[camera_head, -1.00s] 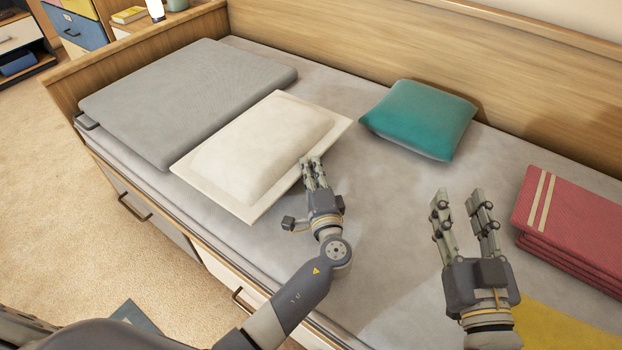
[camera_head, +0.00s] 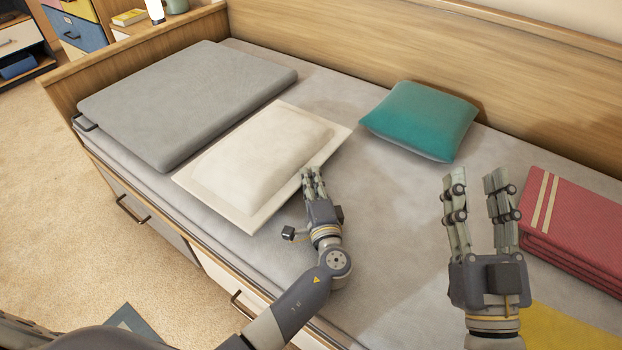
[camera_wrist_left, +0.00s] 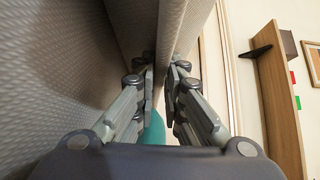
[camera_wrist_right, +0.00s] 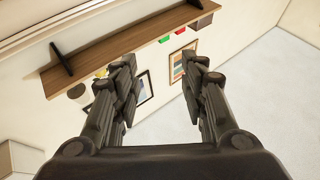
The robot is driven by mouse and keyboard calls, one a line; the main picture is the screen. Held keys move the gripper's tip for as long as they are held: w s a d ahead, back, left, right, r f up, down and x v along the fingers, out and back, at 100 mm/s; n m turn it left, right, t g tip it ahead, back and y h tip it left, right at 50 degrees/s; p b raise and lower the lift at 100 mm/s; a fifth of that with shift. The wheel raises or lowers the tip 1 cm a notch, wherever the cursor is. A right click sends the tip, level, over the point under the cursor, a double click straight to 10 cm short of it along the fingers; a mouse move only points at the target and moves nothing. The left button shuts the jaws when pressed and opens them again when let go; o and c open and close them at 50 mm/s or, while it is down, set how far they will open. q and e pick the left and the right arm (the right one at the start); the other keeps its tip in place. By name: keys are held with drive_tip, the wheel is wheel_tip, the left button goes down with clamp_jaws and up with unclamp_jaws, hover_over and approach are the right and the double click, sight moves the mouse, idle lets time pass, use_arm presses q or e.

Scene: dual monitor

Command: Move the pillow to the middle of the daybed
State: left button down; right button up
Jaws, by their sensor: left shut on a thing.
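The cream pillow (camera_head: 262,160) with a flat border lies on the daybed (camera_head: 385,215), left of its middle and in front of the grey folded pad. My left gripper (camera_head: 313,171) is shut on the pillow's right edge. In the left wrist view, pale textured fabric (camera_wrist_left: 135,25) rises between and beside its fingers. My right gripper (camera_head: 476,178) is open and empty above the right part of the daybed. The right wrist view shows its fingers apart with nothing between them.
The grey pad (camera_head: 185,95) lies at the left end. A teal cushion (camera_head: 418,118) rests near the wooden backboard (camera_head: 400,45). A folded red blanket (camera_head: 575,215) lies at the right, with yellow cloth (camera_head: 570,325) in front. Grey mattress between pillow and blanket is bare.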

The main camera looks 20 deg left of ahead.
use_arm(q)
drive_tip(key=c, duration=1.7)
unclamp_jaws()
use_arm(e)
drive_tip(key=shift+s+r, duration=0.1)
drive_tip(key=shift+r, duration=0.05)
use_arm(q)
drive_tip(key=shift+r, duration=0.1)
drive_tip(key=p+v, duration=0.2)
drive_tip(key=v, duration=1)
use_arm(e)
wheel_tip(320, 180, down, 8)
drive_tip(key=w+g+h, duration=0.1)
drive_tip(key=g+h, duration=0.1)
drive_tip(key=g, duration=0.2)
drive_tip(key=shift+w+d+f+g, duration=0.2)
drive_tip(key=shift+w+d+g, duration=0.1)
drive_tip(key=shift+w+d, duration=0.1)
